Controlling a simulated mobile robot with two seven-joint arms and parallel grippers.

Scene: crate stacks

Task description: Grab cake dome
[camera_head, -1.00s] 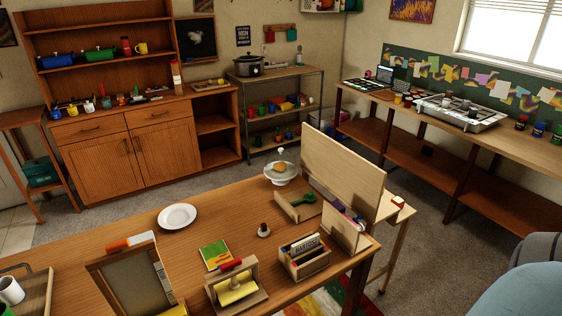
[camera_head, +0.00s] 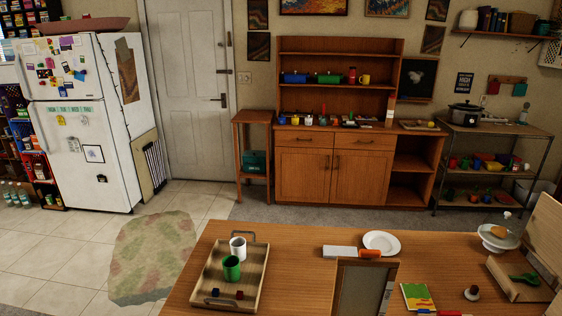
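The cake dome (camera_head: 487,232) is a clear cover with a small pale knob on top. It sits over a pale cake stand (camera_head: 494,246) at the far right of the wooden table. Something brown, perhaps a cake, shows through it. The dome's clear wall is hard to make out at this size. Neither of my grippers is in view.
On the table are a wooden tray (camera_head: 211,298) with a white mug (camera_head: 238,248) and a green mug (camera_head: 232,268), a white plate (camera_head: 382,241) and a wooden frame (camera_head: 341,291). A wooden divider (camera_head: 546,236) stands right of the dome. Tiled floor (camera_head: 55,255) is open at left.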

